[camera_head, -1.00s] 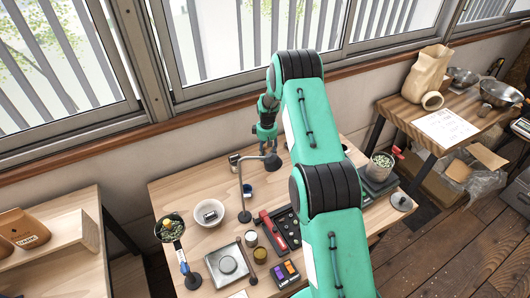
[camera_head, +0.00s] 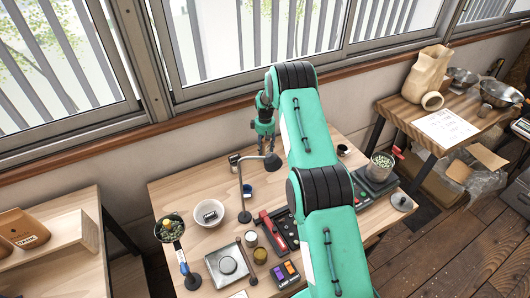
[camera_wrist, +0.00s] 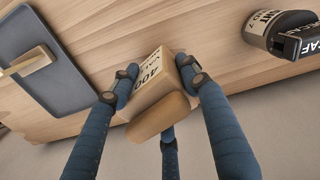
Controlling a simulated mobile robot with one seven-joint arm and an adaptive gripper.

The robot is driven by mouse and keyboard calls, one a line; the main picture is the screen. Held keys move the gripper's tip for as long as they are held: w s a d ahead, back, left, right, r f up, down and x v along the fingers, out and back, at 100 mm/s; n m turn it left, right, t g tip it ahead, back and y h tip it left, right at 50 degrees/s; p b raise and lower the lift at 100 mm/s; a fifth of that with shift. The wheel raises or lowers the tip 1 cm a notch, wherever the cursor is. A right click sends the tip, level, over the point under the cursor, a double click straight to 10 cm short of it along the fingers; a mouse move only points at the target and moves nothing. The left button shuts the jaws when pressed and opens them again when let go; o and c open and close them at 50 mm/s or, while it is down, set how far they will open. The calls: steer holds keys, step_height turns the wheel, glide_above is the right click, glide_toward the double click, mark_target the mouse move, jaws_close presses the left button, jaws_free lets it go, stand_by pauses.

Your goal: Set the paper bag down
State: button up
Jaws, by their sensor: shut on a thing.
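My gripper (camera_wrist: 155,95) is shut on the paper bag (camera_wrist: 158,93), a small brown bag with a pale label printed "400" in the wrist view. The fingers press it from both sides, and a third finger is below it. The bag is over the wooden table (camera_wrist: 110,25) near its edge; I cannot tell whether its base touches the wood. In the head view my gripper (camera_head: 266,147) is at the back of the table, and the bag is hidden there.
In the wrist view a grey tray (camera_wrist: 55,85) with a wooden piece lies left, and a dark labelled container (camera_wrist: 265,28) lies right. In the head view a bent metal stand (camera_head: 243,190) is close to my gripper. A white bowl (camera_head: 209,213) stands further left.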

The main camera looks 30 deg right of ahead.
steer(key=shift+f, duration=1.5)
steer(key=shift+f, duration=0.1)
steer(key=o, duration=1.5)
steer(key=shift+f, duration=0.1)
steer(key=shift+o, duration=0.2)
step_height(320, 180, up, 12)
steer(key=shift+r, duration=0.15)
